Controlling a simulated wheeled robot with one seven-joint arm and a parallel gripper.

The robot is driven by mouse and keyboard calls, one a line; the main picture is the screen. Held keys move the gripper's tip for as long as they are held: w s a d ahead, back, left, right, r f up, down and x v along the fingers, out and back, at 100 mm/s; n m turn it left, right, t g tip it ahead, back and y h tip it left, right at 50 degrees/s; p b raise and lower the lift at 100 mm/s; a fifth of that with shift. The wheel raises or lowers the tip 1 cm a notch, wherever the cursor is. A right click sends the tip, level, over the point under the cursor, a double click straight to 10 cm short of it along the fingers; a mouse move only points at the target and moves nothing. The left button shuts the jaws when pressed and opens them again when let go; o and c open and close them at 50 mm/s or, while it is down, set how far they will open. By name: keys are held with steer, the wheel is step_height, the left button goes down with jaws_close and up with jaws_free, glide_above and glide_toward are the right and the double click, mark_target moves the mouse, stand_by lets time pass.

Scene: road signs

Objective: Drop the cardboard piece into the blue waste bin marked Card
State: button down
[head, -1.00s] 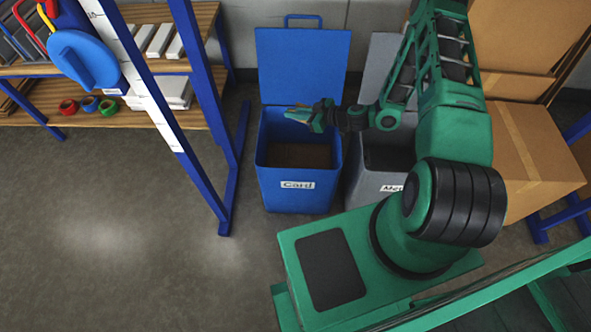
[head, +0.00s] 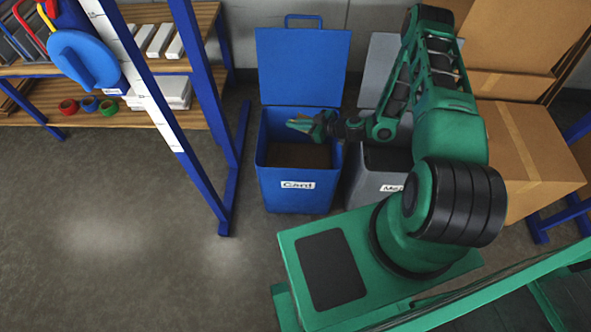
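The blue waste bin (head: 292,197) stands upright in the middle of the head view. Its lid is raised against the wall, and a white label on its front reads "Card". My gripper (head: 298,124) is over the bin's opening, near its right rear part, pointing left. Its green fingers look spread apart, with nothing visible between them. Brown material (head: 298,156) shows inside the bin below the gripper. I cannot pick out the cardboard piece from this brown material.
A grey bin (head: 372,188) with a partly hidden label stands close on the right. Cardboard boxes (head: 525,150) are stacked farther right. A blue-framed shelf (head: 205,95) is at the left. The floor at front left is clear.

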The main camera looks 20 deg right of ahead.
steer(key=c, duration=1.9)
jaws_free()
steer(key=shift+d, duration=0.1)
steer(key=v, duration=1)
steer(key=shift+s+d, duration=0.2)
steer(key=shift+d, duration=0.05)
